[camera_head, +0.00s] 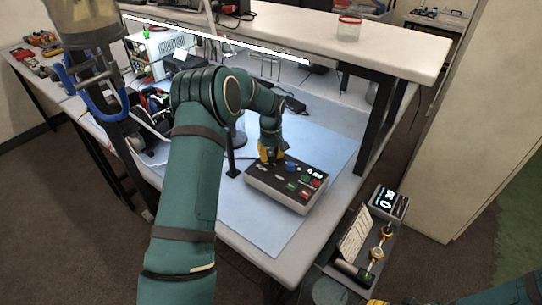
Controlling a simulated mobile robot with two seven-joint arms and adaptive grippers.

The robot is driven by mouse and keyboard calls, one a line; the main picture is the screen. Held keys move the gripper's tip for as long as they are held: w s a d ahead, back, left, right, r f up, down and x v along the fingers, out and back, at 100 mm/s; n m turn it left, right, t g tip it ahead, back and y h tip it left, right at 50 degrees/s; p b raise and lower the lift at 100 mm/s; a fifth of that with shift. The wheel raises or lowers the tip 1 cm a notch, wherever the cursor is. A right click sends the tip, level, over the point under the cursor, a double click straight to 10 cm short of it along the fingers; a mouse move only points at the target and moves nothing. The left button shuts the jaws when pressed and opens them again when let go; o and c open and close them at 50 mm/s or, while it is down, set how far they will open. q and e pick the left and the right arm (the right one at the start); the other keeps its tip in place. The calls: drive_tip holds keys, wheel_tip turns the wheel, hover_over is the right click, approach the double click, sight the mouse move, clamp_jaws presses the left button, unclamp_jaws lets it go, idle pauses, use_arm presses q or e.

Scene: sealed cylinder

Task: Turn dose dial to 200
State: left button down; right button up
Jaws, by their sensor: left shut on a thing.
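A dark-topped control box (270,193) with pale sides sits on the blue mat near the bench's front edge. Its top has a small display (315,171) with white digits too small to read, a blue knob (291,167), and green and red buttons. My left gripper (271,157) points down at the box's far left corner. It is shut on what seems to be the dose dial there, which the fingers hide. My right arm shows at the bottom right, with yellow parts of its gripper (378,302) cut off by the bottom edge; its jaws cannot be made out.
A blue mat (262,233) covers the bench, with bare space in front of the box. A raised shelf (290,35) with a red-rimmed jar (349,28) runs behind. A black post stands left of the box. A lower stand at right holds a lit display (383,201) and a gauge.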

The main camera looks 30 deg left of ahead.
use_arm(q)
drive_tip(key=m, duration=0.3)
drive_tip(key=shift+m, duration=0.4)
drive_tip(key=m, duration=0.3)
drive_tip(key=shift+m+b, duration=0.3)
drive_tip(key=m, duration=0.3)
drive_tip(key=shift+m, duration=0.3)
drive_tip(key=m, duration=0.3)
drive_tip(key=shift+m, duration=0.3)
drive_tip(key=m, duration=0.3)
drive_tip(key=shift+s+m, duration=0.1)
drive_tip(key=shift+m, duration=0.2)
drive_tip(key=m, duration=0.3)
drive_tip(key=shift+m+p, duration=0.35)
drive_tip(key=shift+m, duration=0.05)
drive_tip(key=m, duration=0.3)
drive_tip(key=shift+m+p, duration=0.55)
drive_tip(key=shift+m, duration=1.65)
